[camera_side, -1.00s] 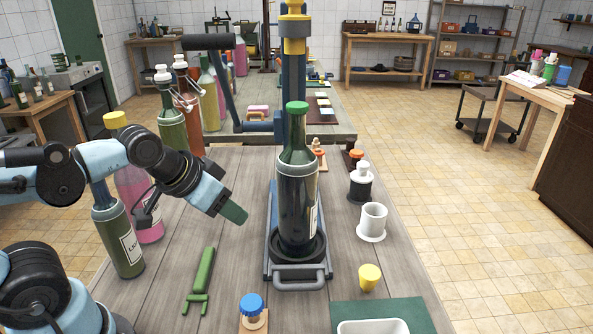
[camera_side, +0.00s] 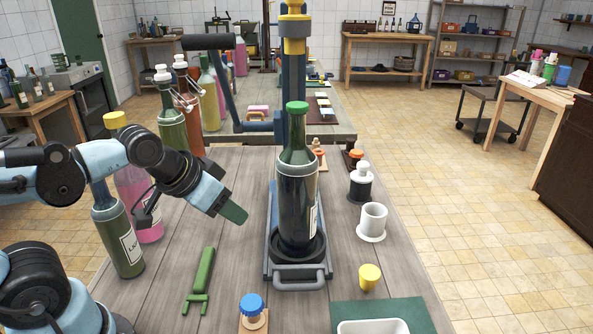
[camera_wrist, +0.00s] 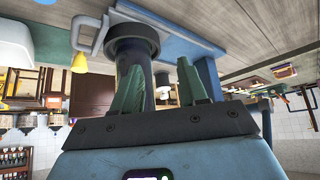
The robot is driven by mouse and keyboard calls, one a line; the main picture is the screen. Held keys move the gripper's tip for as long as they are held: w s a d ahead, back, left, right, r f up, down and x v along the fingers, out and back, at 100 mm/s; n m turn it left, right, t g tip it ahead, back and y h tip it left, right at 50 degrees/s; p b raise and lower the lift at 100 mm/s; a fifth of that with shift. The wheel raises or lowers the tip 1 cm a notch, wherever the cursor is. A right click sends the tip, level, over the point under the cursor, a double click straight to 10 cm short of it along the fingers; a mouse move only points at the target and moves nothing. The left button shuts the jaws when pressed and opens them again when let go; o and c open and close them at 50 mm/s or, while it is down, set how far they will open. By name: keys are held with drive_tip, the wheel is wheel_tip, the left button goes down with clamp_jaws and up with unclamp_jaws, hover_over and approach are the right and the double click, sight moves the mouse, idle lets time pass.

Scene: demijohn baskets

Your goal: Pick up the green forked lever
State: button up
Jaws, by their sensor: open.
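The green forked lever (camera_side: 203,279) lies flat on the wooden bench at the front left, its two prongs toward the near edge. My gripper (camera_side: 234,214) is above the bench, up and to the right of the lever and apart from it, left of the dark bottle. In the wrist view my gripper's two green fingers (camera_wrist: 166,88) stand apart with nothing held between them. The lever is not clearly seen in the wrist view.
A dark bottle (camera_side: 297,195) with a green cap stands on the corking stand (camera_side: 299,276). Liquor bottles (camera_side: 120,240) stand at the left. Bench around the lever is clear.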

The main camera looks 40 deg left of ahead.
drive_tip(key=shift+o, duration=1.2)
drive_tip(key=n+g, duration=0.7)
drive_tip(key=n, duration=0.2)
hover_over(203, 270)
drive_tip(key=shift+s+d+f, duration=0.1)
drive_tip(key=shift+s+f, duration=0.05)
drive_tip(key=shift+f, duration=1.95)
drive_tip(key=shift+s+f, duration=0.1)
drive_tip(key=shift+f, duration=2)
drive_tip(key=shift+w+f, duration=0.2)
drive_tip(key=shift+f, duration=2.4)
